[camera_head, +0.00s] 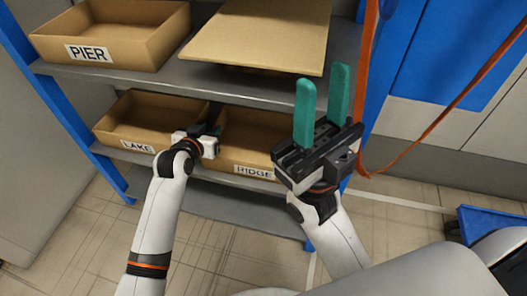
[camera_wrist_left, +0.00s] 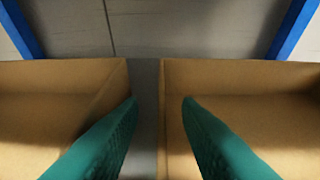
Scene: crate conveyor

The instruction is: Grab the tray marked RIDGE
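The RIDGE tray (camera_head: 250,157) is an open tan box on the middle shelf, to the right of the LAKE tray (camera_head: 150,122). My right arm hides part of its right side. My left gripper (camera_head: 215,130) is at the gap between the two trays. In the left wrist view its green fingers (camera_wrist_left: 160,105) are apart, with the shelf gap and the tray walls beyond and nothing held between them. My right gripper (camera_head: 325,95) is raised in front of the rack's right side, its green fingers pointing up, apart and empty.
The PIER tray (camera_head: 100,52) stands on the upper shelf beside a flat tan board (camera_head: 260,38). Blue rack posts (camera_head: 82,140) stand at the sides. An orange cable (camera_head: 368,90) hangs at the right. The lower shelf (camera_head: 235,207) is bare where visible.

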